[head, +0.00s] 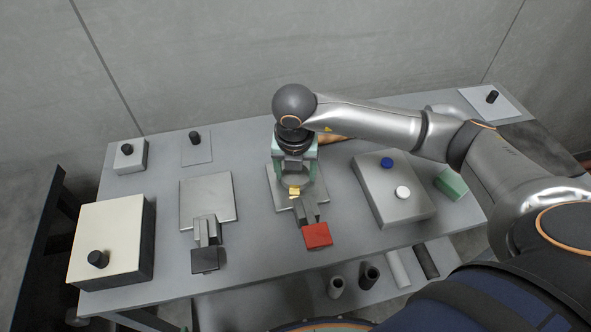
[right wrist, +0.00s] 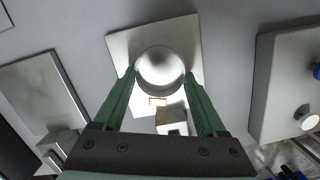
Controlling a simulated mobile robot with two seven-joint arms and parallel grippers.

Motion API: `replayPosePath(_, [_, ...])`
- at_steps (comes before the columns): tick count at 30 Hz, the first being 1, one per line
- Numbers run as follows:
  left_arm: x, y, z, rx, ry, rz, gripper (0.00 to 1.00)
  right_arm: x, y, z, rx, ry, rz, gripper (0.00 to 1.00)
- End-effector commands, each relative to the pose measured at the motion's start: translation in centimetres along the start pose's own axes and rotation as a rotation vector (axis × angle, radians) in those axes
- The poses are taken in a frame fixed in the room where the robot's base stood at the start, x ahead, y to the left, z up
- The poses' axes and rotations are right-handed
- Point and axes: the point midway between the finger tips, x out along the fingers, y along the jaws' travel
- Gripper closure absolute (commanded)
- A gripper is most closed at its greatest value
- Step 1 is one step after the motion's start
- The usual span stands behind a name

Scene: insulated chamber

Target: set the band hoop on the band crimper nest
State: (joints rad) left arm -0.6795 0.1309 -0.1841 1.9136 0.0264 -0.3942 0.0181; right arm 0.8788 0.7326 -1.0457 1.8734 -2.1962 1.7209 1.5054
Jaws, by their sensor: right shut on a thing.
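My right gripper (head: 296,178) comes down from above with its green fingers shut on the band hoop. In the right wrist view the hoop (right wrist: 160,70) is a round, silvery shape between the fingertips (right wrist: 160,78). A small gold piece (head: 294,192) shows at its near side. The hoop is over a fixture with a pale square plate (head: 283,203), a grey block and a red end block (head: 317,235), which looks like the band crimper nest. I cannot tell whether the hoop touches the plate. My left gripper is not in view.
A similar fixture with a plate (head: 207,200) and a black end block (head: 205,259) stands to the left. A cream box (head: 110,232) with a black knob is at far left. A grey box (head: 390,195) with blue and white buttons and a green block (head: 451,183) are right.

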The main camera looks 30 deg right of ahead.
Motion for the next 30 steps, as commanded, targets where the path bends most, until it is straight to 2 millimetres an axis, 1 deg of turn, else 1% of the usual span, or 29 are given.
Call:
replayPosePath(17, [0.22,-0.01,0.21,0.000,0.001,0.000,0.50,0.20,0.02,-0.04,0.000,0.000,0.000,0.79])
replayPosePath(18, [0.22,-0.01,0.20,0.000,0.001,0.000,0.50,0.20,0.02,-0.04,0.000,0.000,0.000,0.22])
replayPosePath(24, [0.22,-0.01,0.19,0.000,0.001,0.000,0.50,0.21,0.01,-0.05,0.000,0.000,0.000,0.00])
replayPosePath(30, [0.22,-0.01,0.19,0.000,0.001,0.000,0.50,0.21,0.00,-0.05,0.000,0.000,0.000,0.00])
